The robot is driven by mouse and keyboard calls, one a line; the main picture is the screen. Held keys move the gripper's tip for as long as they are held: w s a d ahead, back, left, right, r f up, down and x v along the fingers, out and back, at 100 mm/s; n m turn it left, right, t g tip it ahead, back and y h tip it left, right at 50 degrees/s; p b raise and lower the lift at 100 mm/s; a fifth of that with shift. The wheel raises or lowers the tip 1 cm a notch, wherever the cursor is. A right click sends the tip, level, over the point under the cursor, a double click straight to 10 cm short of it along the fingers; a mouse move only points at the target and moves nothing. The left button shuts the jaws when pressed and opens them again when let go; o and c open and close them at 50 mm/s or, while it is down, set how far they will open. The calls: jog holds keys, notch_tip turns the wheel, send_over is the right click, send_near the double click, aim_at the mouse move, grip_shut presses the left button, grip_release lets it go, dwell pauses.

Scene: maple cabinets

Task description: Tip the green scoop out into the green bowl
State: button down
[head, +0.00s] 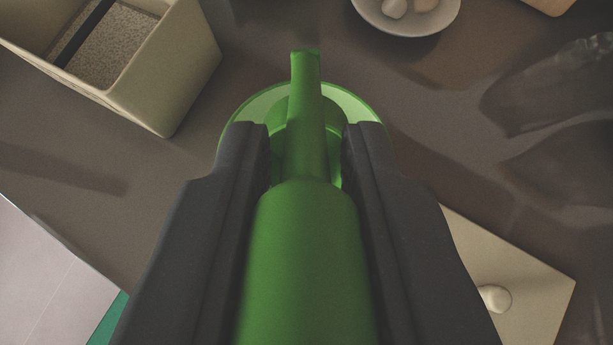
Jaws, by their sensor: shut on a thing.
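My gripper (306,150) is shut on the green scoop (306,140). The scoop's narrow handle lies between the two dark fingers, and its wide green part (306,270) fills the lower middle of the view, close to the camera. The green bowl (360,107) lies beyond and below the scoop; its pale green rim shows on both sides of the handle. The fingers and scoop hide much of the bowl. I cannot see what is inside the scoop, and cannot tell whether anything lies in the bowl.
A beige bin (185,75) with grainy contents stands at upper left. A pale dish (425,22) with egg-like pieces is at the top. A cream board (535,285) with a pale knob is at lower right.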

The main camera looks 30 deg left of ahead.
aim_at(309, 101)
jog(key=shift+w+a+r+g+h+p, duration=0.35)
jog(key=shift+w+g+p, duration=0.2)
jog(key=shift+p, duration=0.65)
jog(key=shift+w+a+r+g+h+p, duration=0.3)
jog(key=shift+w+g+p, duration=0.2)
jog(key=shift+p, duration=0.65)
jog(key=shift+w+a+r+g+h+p, duration=0.3)
jog(key=shift+w+g+p, duration=0.25)
jog(key=shift+p, duration=0.65)
jog(key=shift+w+a+r+g+h+p, duration=0.2)
jog(key=shift+w+a+g+h+p, duration=0.15)
jog(key=shift+p, duration=0.6)
jog(key=shift+w+r+g+p, duration=0.25)
jog(key=shift+g+p, duration=0.1)
jog(key=shift+p, duration=0.25)
jog(key=shift+w+a+g+h+p, duration=0.25)
jog(key=shift+g+h+p, duration=0.05)
jog(key=shift+p, duration=0.4)
jog(key=shift+w+r, duration=0.1)
jog(key=shift+w+a+r+g+h+p, duration=0.2)
jog(key=shift+w+g+h+p, duration=0.1)
jog(key=shift+p, duration=0.4)
jog(key=shift+w+a+r+g+p, duration=0.1)
jog(key=shift+w+a+g+p, duration=0.15)
jog(key=shift+p, duration=0.2)
jog(key=shift+w+r+g+h+p, duration=0.2)
jog(key=shift+g+h+p, duration=0.1)
jog(key=shift+g+p, duration=0.1)
